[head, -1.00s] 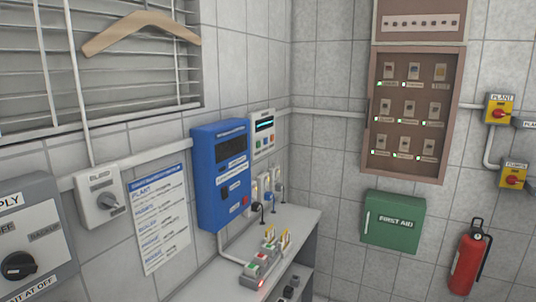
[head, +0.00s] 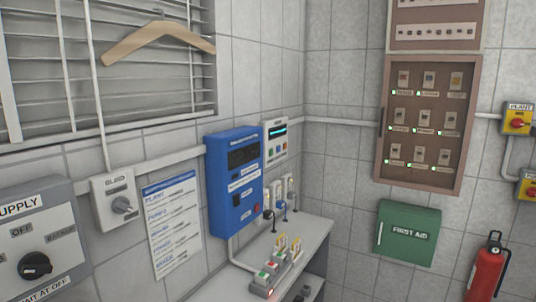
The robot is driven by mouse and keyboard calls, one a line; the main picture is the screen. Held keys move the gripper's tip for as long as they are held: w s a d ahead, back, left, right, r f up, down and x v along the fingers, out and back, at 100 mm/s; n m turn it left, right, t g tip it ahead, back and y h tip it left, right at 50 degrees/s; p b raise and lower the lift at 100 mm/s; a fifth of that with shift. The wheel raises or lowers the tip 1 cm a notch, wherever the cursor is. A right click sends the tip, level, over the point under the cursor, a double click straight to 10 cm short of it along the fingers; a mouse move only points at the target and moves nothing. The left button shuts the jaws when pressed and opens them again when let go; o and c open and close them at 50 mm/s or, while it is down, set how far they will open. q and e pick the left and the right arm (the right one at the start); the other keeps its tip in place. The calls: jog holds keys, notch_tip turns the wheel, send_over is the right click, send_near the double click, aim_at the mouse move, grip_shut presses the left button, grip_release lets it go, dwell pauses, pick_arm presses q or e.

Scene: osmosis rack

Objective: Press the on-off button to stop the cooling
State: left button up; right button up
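Several units on the left wall and shelf carry buttons, and I cannot tell which one is the cooling on-off button. A blue box (head: 235,185) on the left wall has a dark display, a dark switch and a small red button near its lower right. A white controller (head: 276,142) beside it, near the corner, has a lit cyan display and small coloured buttons. A low grey control box (head: 262,286) on the shelf has green and red buttons and a red glow at its front. Neither of my grippers is in view.
A shelf (head: 312,232) runs below the blue box. A supply switch panel (head: 38,236) and a bleed switch (head: 118,202) are on the left wall. A brown cabinet (head: 384,140), first aid box (head: 408,233) and fire extinguisher (head: 488,270) are at right.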

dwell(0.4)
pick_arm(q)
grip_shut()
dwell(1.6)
